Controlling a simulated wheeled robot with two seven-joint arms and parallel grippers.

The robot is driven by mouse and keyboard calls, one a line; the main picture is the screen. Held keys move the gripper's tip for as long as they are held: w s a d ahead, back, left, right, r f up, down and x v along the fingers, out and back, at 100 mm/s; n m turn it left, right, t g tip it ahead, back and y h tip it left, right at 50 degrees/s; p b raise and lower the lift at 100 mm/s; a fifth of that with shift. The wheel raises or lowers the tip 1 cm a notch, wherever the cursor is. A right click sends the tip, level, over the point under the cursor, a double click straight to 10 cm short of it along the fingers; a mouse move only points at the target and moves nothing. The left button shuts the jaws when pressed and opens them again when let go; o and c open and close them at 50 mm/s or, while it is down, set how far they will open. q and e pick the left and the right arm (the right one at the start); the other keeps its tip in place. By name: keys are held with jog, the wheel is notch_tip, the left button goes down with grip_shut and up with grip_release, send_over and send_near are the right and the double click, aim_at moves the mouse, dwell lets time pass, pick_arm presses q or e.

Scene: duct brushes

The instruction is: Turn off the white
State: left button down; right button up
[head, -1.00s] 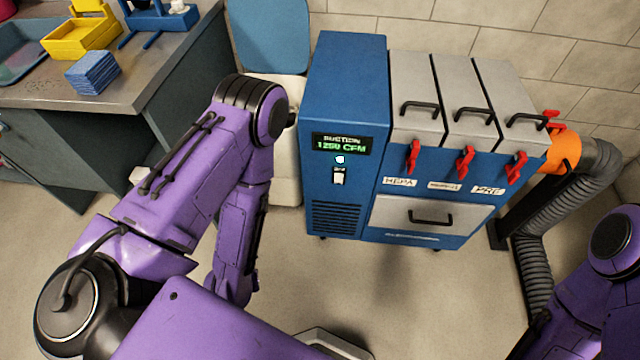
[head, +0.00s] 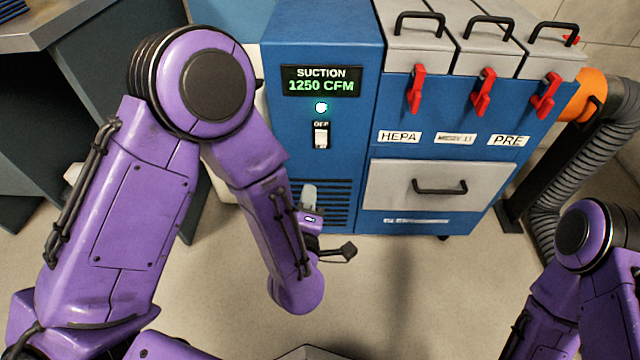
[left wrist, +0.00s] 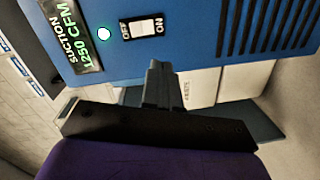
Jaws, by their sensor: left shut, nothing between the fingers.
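A white rocker switch (head: 321,136) sits on the front of the blue suction machine (head: 290,160), under a lit green lamp (head: 321,107). The display (head: 321,81) above reads "SUCTION 1250 CFM". In the left wrist view the switch (left wrist: 145,27) lies between the marks OFF and ON, just beyond my shut fingers. My left gripper (head: 348,250) is low in front of the machine's vents, below the switch and apart from it. In the left wrist view its fingertips (left wrist: 160,68) are together and empty. My right arm shows at the lower right; its gripper is out of view.
The machine has filter lids with black handles and red latches (head: 416,90), and a grey drawer (head: 430,187) below. An orange collar (head: 590,95) joins a grey hose (head: 625,140) at right. A workbench (head: 90,25) stands at left. The floor in front is clear.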

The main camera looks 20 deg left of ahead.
aim_at(320, 134)
pick_arm(q)
jog(key=d+n+t+b, duration=0.1)
jog(key=n, duration=0.1)
jog(key=d+r+n+t+y+b, duration=0.1)
jog(key=n, duration=0.1)
jog(key=shift+d+y+b, duration=0.1)
jog(key=shift+y+b, duration=0.2)
jog(key=shift+b, duration=0.1)
pick_arm(e)
notch_tip(320, 134, down, 6)
jog(key=shift+r, duration=0.1)
pick_arm(q)
jog(key=b+x, duration=0.3)
jog(key=x, duration=1.1)
jog(key=shift+w, duration=0.1)
pick_arm(e)
notch_tip(320, 134, down, 3)
jog(key=shift+s+a, duration=0.1)
jog(key=shift+s, duration=0.05)
jog(key=shift+r, duration=0.1)
